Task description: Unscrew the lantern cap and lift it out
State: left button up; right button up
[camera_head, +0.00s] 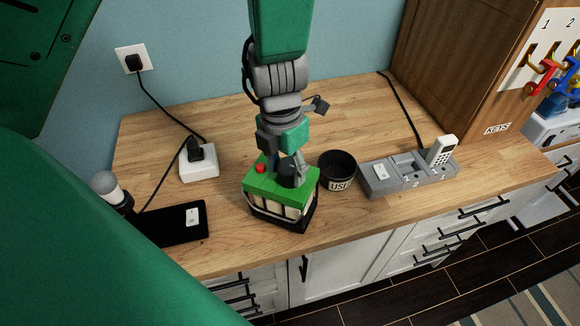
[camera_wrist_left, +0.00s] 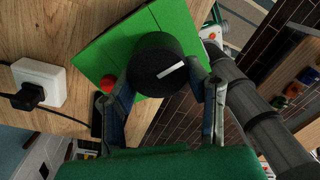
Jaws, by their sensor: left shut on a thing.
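The lantern (camera_head: 278,200) stands on the wooden counter, with a green top, pale side panels and a dark base. Its round black cap (camera_head: 286,178) sits at the top, partly hidden by my fingers. In the left wrist view the cap (camera_wrist_left: 152,58) shows a white line pointing to the upper right, and the green top (camera_wrist_left: 105,50) lies behind it. My left gripper (camera_head: 287,170) reaches down from above. In the left wrist view its two fingers (camera_wrist_left: 163,80) are on either side of the cap, shut on it. My right gripper is not in view.
A red button (camera_head: 261,169) is beside the cap. A dark cup (camera_head: 338,168) labelled "USE" stands close right of the lantern. Further right is a grey numbered tray (camera_head: 400,182) with a white handset (camera_head: 441,150). At left are a power block (camera_head: 199,165) and a black pad (camera_head: 172,228).

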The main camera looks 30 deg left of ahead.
pick_arm(q)
jog(key=shift+s+a+f+n+y, duration=0.15)
jog(key=shift+a+f+n, duration=0.1)
jog(key=shift+n, duration=0.3)
jog(key=shift+s+a+f+n+y, duration=0.1)
jog(key=shift+a+f+n+y, duration=0.1)
jog(key=shift+n, duration=0.35)
jog(key=o, duration=1)
jog(key=shift+d, duration=0.25)
jog(key=shift+o, duration=1.4)
jog(key=shift+d+r, duration=0.1)
jog(key=shift+d, duration=0.05)
jog(key=shift+s+d, duration=0.1)
jog(key=shift+d, duration=0.1)
jog(key=c, duration=0.4)
jog(key=shift+a, duration=0.35)
